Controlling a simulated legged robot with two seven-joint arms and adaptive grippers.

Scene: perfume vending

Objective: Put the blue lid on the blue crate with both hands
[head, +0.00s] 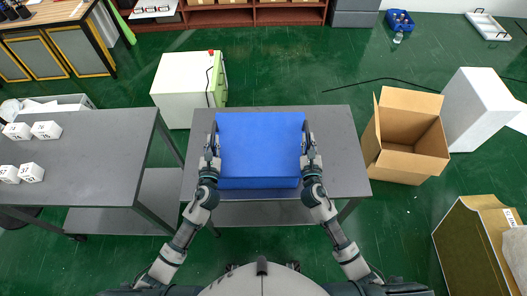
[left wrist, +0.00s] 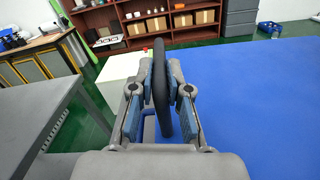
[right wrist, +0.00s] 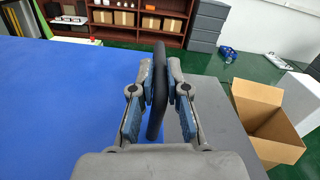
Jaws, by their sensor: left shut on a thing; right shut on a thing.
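The blue lid (head: 260,145) is level in front of me over the grey table, with a dark handle on each side. My left gripper (head: 213,138) is shut on its left dark handle (left wrist: 160,85). My right gripper (head: 306,138) is shut on its right dark handle (right wrist: 157,85). The lid's flat top also fills the right of the left wrist view (left wrist: 255,95) and the left of the right wrist view (right wrist: 65,100). A darker blue front face (head: 258,183) shows below the top. The crate is mostly hidden under the lid; I cannot tell whether they touch.
The grey table (head: 345,165) has bare strips on both sides of the lid. Another grey table (head: 90,165) with several white boxes stands at left. An open cardboard box (head: 405,160) stands on the floor at right. A white cabinet (head: 182,88) is behind, at left.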

